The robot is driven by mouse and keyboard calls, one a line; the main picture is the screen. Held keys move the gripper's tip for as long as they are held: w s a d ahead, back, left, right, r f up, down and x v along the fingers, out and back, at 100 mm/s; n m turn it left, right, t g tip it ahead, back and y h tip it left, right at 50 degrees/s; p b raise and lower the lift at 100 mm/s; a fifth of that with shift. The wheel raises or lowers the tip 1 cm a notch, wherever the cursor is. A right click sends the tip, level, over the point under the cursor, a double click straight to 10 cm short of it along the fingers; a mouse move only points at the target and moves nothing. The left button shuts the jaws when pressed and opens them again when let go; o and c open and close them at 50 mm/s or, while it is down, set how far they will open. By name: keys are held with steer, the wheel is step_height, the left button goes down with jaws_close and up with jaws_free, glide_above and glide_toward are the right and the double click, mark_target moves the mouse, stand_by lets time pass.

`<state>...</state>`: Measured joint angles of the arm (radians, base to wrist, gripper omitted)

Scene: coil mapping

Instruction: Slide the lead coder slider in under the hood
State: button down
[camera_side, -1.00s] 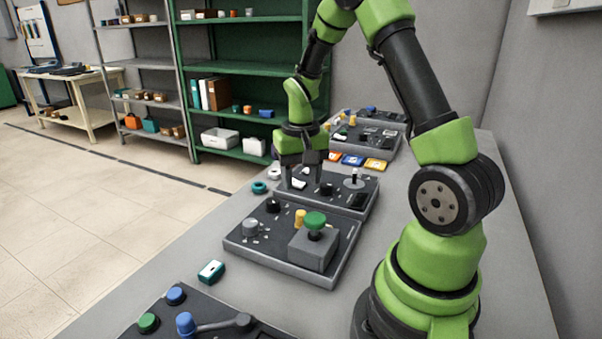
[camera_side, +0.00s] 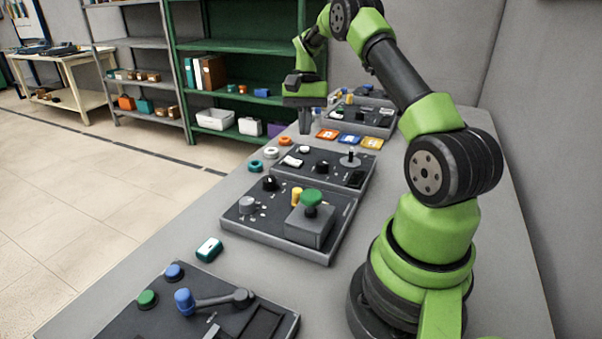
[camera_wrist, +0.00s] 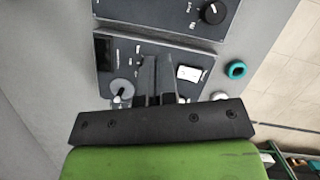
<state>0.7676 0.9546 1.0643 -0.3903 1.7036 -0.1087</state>
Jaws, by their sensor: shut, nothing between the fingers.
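The dark middle panel (camera_side: 328,173) lies on the table. It carries a white block (camera_side: 292,162), a black knob, an upright lever on a grey disc (camera_side: 351,158) and a black box (camera_side: 355,180). In the wrist view the white block (camera_wrist: 188,73) and black box (camera_wrist: 103,50) show on either side of my fingers. I cannot tell which part is the lead coder slider or which is the hood. My gripper (camera_side: 305,130) is shut and empty, above and behind the middle panel. Its fingers (camera_wrist: 157,60) hide part of the panel in the wrist view.
A nearer panel holds a green mushroom button (camera_side: 313,197) on a grey box. A front panel has a blue-ended lever (camera_side: 186,300). Coloured cards (camera_side: 350,139) and another panel (camera_side: 360,118) lie beyond.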

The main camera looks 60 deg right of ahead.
steer(key=d+m, duration=0.1)
glide_toward(292, 209)
steer(key=shift+y, duration=0.4)
steer(key=d+f, duration=0.2)
steer(key=d, duration=0.1)
steer(key=d+f, duration=0.1)
steer(key=d, duration=0.1)
steer(key=shift+s+d+f, duration=0.15)
steer(key=shift+d+f, duration=0.05)
steer(key=shift+f, duration=0.05)
steer(key=shift+s+a+r, duration=0.1)
steer(key=shift+a, duration=0.4)
steer(key=shift+s+a+r, duration=0.1)
steer(key=shift+a, duration=0.35)
steer(key=shift+s+a, duration=0.25)
steer(key=shift+a, duration=0.6)
steer(key=shift+a, duration=2.45)
